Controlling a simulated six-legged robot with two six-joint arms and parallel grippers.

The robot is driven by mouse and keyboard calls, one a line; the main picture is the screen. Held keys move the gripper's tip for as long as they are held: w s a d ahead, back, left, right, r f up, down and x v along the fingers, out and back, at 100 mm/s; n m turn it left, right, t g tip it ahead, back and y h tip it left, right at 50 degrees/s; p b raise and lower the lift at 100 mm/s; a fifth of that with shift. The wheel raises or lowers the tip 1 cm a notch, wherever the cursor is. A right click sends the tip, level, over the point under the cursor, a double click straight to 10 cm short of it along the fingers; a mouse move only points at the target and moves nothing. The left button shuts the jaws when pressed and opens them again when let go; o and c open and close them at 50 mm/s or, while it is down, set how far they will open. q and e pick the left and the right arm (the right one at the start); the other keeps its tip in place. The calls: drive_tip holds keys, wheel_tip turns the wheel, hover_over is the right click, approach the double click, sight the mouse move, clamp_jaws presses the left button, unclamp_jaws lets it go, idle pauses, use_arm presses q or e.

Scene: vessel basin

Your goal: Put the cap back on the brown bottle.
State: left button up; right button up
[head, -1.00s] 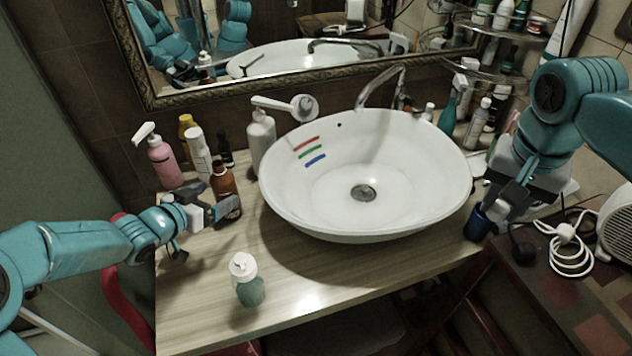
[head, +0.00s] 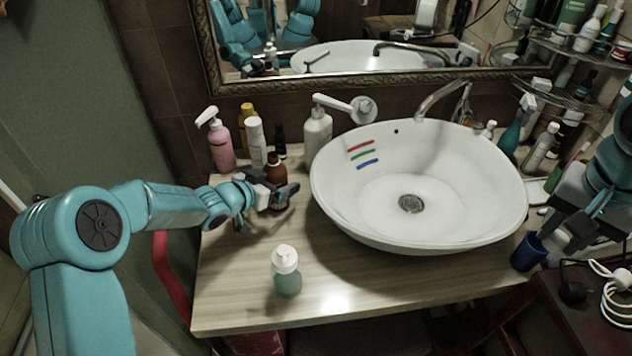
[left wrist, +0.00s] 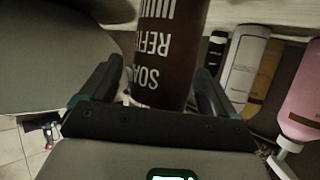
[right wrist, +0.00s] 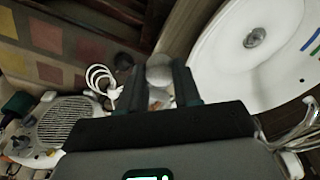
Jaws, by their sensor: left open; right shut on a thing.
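The brown bottle (head: 277,167) stands upright on the counter, left of the basin. My left gripper (head: 270,192) is open at the bottle. In the left wrist view the bottle (left wrist: 165,60), with white lettering, lies between the open fingers (left wrist: 160,80), with gaps at the sides. Its top is out of that view. My right gripper (head: 556,236) is at the far right beside the blue cup (head: 528,252). In the right wrist view a pale grey rounded piece (right wrist: 158,72) shows between its fingers. I cannot tell for certain whether this is the cap.
The white basin (head: 330,200) fills the middle of the counter (head: 235,295). A pump bottle (head: 286,275) stands at the front.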

use_arm(q)
drive_tip(key=shift+w+f, duration=0.1)
drive_tip(key=shift+w, duration=0.05)
drive_tip(key=c, duration=1)
use_arm(e)
drive_tip(key=shift+w+f, duration=0.1)
drive_tip(key=shift+w, duration=0.1)
use_arm(q)
drive_tip(key=shift+c, duration=0.9)
use_arm(e)
drive_tip(key=shift+s, duration=0.1)
